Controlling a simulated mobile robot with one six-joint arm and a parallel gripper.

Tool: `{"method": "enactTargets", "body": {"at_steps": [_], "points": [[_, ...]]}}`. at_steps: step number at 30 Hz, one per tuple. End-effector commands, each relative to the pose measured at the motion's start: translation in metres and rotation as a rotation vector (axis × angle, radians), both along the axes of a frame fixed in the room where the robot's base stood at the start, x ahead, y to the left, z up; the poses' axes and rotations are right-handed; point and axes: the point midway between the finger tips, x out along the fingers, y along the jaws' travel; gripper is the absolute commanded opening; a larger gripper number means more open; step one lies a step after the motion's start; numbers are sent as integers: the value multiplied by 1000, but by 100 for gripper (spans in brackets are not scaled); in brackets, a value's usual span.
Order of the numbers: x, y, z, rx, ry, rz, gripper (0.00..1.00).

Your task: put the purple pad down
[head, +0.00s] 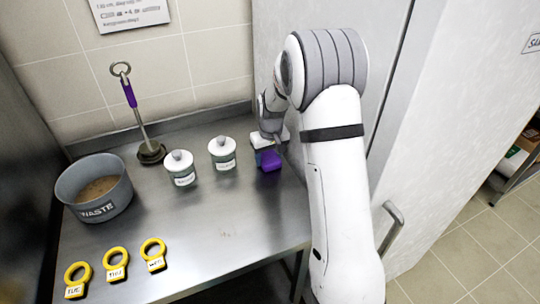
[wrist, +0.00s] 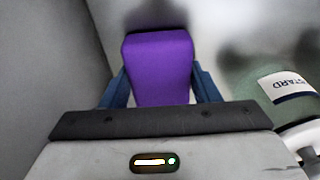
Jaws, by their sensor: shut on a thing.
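The purple pad (head: 269,160) is at the right end of the steel counter, next to the cabinet side. In the wrist view the purple pad (wrist: 160,68) sits between the two blue fingers of my gripper (wrist: 161,88), which is shut on it. I cannot tell whether the pad touches the counter.
Two lidded jars, one (head: 222,153) near the pad and one (head: 181,168) further left, stand on the counter (head: 225,225). A waste bowl (head: 95,190), a purple-handled tool (head: 138,115) and several yellow ring tags (head: 115,264) are further left. The counter's front middle is clear.

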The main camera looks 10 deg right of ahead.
Motion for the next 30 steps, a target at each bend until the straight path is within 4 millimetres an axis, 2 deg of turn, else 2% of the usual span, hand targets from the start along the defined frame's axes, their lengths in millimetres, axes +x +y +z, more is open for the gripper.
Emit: {"method": "enactTargets", "body": {"at_steps": [6,7,14,23,26,30], "points": [[0,-1,-4,0,0,-1,31],[0,0,-3,0,0,-1,57],[0,-1,-2,0,0,-1,76],[0,-1,0,0,0,-2,77],[0,-2,8,0,-4,-2,77],[-3,-2,34,-1,-5,-2,77]]}}
